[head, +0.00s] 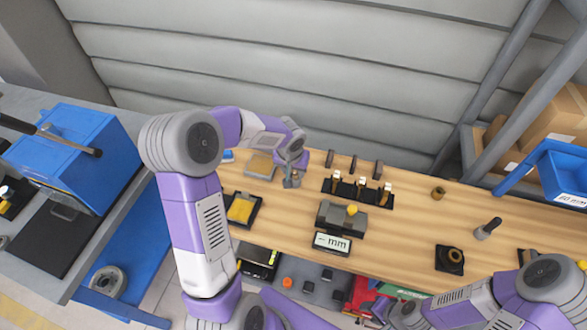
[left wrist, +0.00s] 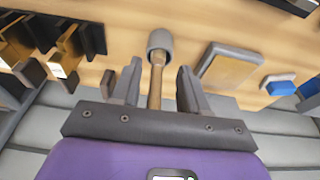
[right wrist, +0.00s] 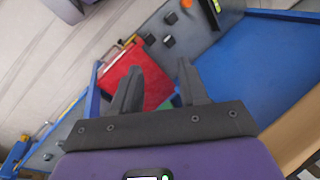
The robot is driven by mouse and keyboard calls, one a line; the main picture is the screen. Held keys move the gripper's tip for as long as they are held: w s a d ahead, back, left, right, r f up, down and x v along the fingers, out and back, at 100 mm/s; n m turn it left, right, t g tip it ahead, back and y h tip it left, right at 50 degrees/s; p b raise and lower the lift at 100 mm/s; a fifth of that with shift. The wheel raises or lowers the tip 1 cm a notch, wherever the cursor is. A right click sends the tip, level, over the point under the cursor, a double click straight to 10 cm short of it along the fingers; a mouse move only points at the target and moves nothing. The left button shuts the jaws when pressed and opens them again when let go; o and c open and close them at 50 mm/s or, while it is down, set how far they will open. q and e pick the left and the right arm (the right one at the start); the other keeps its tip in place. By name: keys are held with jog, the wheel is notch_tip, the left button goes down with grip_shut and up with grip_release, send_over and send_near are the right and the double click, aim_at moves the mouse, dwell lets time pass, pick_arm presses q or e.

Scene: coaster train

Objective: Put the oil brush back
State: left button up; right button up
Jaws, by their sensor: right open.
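What looks like the oil brush, a slim tan handle (left wrist: 155,88) ending at a round grey cup or collar (left wrist: 160,40), is in the left wrist view. I cannot tell whether the grey part is a holder or part of the brush; bristles do not show. My left gripper (left wrist: 156,85) is open, with one finger on each side of the handle and gaps visible. In the head view my left gripper (head: 291,180) is low at the back of the wooden bench, partly hidden by its wrist. My right gripper (right wrist: 158,88) is open and empty, before the bench's front.
A tan block (head: 260,166) and a yellow pad in a black tray (head: 257,218) lie nearby. A black rack (head: 345,188) stands to the right, behind a grey gauge block (head: 327,215) with an "mm" display. A red bin (right wrist: 135,75) is below my right gripper.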

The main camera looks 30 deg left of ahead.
pick_arm(q)
jog(key=shift+r, duration=0.1)
jog(key=shift+r+p, duration=0.15)
jog(key=shift+p, duration=0.15)
jog(key=p+v, duration=0.1)
jog(key=v, duration=1.1)
